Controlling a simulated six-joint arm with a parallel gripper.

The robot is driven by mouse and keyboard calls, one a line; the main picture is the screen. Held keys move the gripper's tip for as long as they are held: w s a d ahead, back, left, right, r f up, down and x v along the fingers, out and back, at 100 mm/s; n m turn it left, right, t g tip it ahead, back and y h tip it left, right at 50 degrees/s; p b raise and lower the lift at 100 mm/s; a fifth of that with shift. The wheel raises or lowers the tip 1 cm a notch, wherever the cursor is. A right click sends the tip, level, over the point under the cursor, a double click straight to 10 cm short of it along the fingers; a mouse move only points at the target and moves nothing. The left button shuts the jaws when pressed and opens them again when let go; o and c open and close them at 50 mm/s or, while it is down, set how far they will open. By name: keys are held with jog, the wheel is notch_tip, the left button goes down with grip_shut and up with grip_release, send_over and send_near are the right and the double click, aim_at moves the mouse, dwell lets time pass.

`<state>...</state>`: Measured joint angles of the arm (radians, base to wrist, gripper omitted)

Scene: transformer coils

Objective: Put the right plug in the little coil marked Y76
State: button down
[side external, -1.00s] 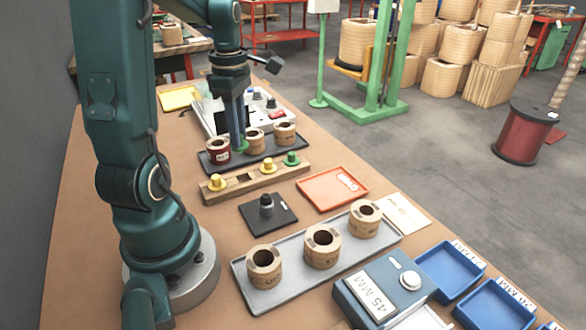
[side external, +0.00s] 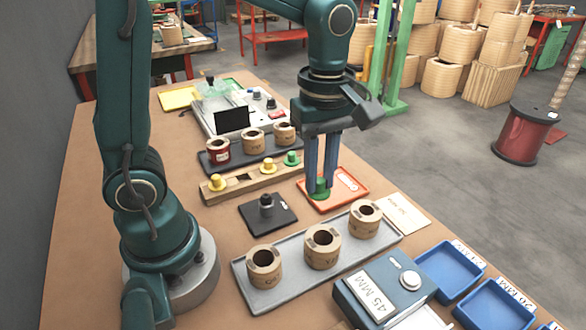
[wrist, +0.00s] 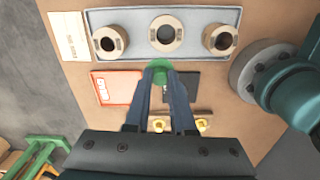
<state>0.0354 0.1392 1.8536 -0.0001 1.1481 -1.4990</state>
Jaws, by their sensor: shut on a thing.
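My gripper (side external: 321,188) is shut on a green plug (side external: 320,186), held above the orange tray in the side view. The plug also shows between the fingers in the wrist view (wrist: 159,72). Three tan coils stand upright on the grey tray (side external: 292,279): left (side external: 264,267), middle (side external: 323,247), right (side external: 365,219). Their marks are too small to read surely. A wooden rack (side external: 240,186) bears two yellow plugs (side external: 217,182), (side external: 268,166) and another green plug (side external: 291,158).
The orange tray (side external: 350,188) lies under my gripper. A blue box labelled 45 MM (side external: 382,290) and blue bins (side external: 448,270) stand at the near right. A pale card (side external: 403,214) lies near the grey tray.

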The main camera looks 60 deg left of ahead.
aim_at(328, 192)
jog(key=d+m, duration=0.1)
jog(key=d, duration=0.1)
jog(key=s+d, duration=0.1)
jog(key=shift+d+f+m, duration=0.15)
jog(key=shift+d+m, duration=0.2)
jog(key=shift+m, duration=0.05)
jog(key=shift+f, duration=2.1)
jog(key=shift+f, duration=0.15)
jog(key=shift+f, duration=0.7)
jog(key=shift+c, duration=1.4)
grip_release()
notch_tip(328, 192, up, 6)
jog(key=shift+r, duration=0.2)
